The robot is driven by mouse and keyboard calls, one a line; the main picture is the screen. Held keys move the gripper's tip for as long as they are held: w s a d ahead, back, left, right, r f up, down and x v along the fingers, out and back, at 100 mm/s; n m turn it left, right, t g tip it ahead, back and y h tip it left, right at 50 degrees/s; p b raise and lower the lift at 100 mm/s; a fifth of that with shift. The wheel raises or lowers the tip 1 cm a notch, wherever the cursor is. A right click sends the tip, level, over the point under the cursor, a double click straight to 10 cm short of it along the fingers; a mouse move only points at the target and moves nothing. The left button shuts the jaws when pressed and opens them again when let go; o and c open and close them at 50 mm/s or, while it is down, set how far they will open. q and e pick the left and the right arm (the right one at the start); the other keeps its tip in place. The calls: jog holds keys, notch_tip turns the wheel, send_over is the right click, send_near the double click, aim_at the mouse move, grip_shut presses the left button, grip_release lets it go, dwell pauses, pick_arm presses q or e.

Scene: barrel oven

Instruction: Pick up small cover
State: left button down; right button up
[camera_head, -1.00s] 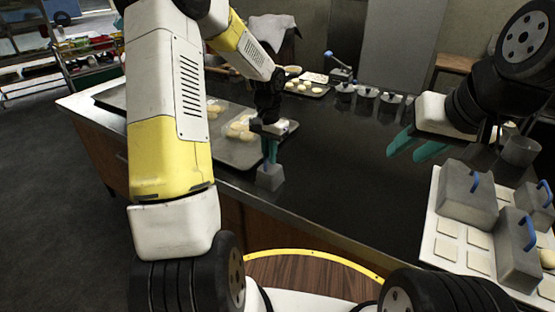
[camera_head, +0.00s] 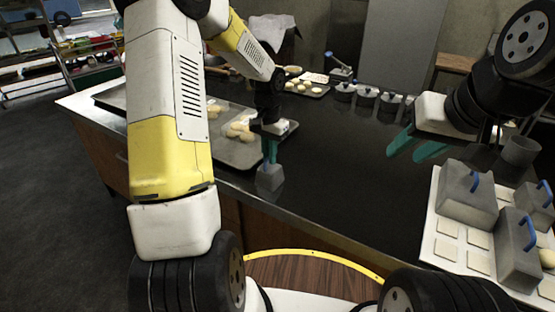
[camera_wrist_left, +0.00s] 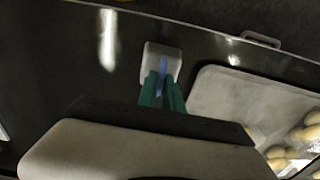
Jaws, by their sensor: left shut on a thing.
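The small cover (camera_head: 270,179) is a grey metal box with a blue handle, at the counter's front edge in the head view. My left gripper (camera_head: 270,160) is directly above it with its green fingers shut on the handle. In the left wrist view the small cover (camera_wrist_left: 160,58) shows beyond the fingertips of my left gripper (camera_wrist_left: 161,88), with the blue handle between them. I cannot tell whether the cover touches the counter. My right gripper (camera_head: 415,147) is open and empty above the right part of the counter.
A tray with dough pieces (camera_head: 238,155) lies just behind and left of the small cover. A white tray (camera_head: 448,250) at the right bears larger grey covers (camera_head: 467,195) with blue handles. Several small pots (camera_head: 367,98) stand at the back. The dark counter's middle (camera_head: 335,160) is clear.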

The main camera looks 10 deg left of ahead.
dwell(0.3)
pick_arm(q)
notch_tip(320, 180, up, 12)
dwell(0.9)
